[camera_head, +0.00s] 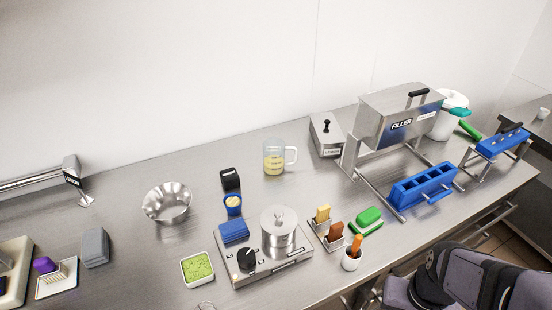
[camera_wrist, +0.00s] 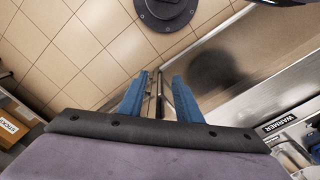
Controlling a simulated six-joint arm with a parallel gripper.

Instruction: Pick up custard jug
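The custard jug (camera_head: 274,159) is a clear jug with pale yellow custard in its lower part and a handle on its right side. It stands upright near the back middle of the steel counter in the head view. My gripper shows in the wrist view (camera_wrist: 160,98) with two blue fingers apart and nothing between them. It points down past the counter's edge toward the tiled floor. In the head view my arm is at the lower right, well away from the jug. The jug is not in the wrist view.
A filler machine (camera_head: 400,115) and a lidded steel box (camera_head: 326,135) stand right of the jug. A black-topped item (camera_head: 230,179) and a steel bowl (camera_head: 167,203) are to its left. A steel pot (camera_head: 278,232) on a warmer stands in front. The counter immediately around the jug is bare.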

